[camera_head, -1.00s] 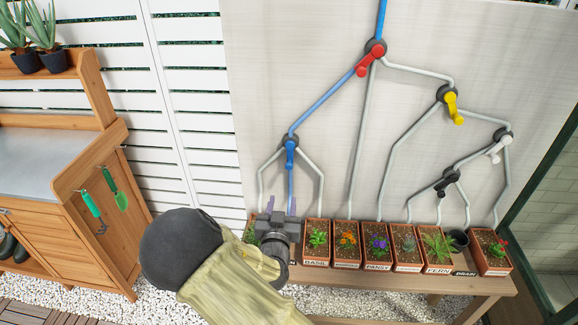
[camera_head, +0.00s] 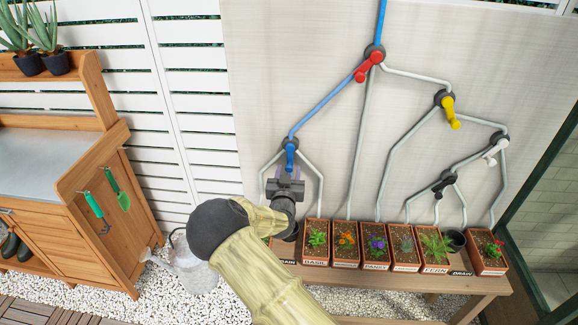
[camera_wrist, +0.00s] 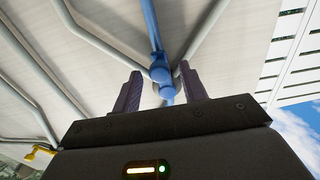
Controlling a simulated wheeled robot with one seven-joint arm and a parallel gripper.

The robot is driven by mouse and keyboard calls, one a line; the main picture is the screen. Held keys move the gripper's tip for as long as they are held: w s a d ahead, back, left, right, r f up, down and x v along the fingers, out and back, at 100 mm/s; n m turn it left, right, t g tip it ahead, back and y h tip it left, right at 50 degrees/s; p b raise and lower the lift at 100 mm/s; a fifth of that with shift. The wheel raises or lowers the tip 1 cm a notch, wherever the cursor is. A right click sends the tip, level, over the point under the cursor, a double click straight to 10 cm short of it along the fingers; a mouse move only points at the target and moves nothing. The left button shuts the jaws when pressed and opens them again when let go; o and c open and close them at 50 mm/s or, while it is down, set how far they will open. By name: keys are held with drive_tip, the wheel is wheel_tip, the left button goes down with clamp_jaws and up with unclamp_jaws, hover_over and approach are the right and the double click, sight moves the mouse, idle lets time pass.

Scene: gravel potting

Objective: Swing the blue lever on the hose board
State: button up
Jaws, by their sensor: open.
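The blue lever (camera_head: 291,152) sits on a dark round joint at the left of the hose board (camera_head: 300,50), and hangs roughly straight down. A blue hose runs into this joint from the upper right, and two grey hoses branch below. My gripper (camera_head: 289,172) is just below the lever, partly hiding its lower end. In the wrist view my open gripper (camera_wrist: 164,88) has its two purple-grey fingers on either side of the blue lever (camera_wrist: 162,76). Whether a finger touches it I cannot tell.
A red lever (camera_head: 369,66), a yellow lever (camera_head: 450,112), a white lever (camera_head: 496,150) and a black lever (camera_head: 444,185) are higher or farther right. Several planted pots stand on a wooden bench (camera_head: 400,283) below the board. A watering can (camera_head: 190,268) stands on the gravel.

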sight(289, 158)
drive_tip(key=shift+w, duration=1.25)
clamp_jaws()
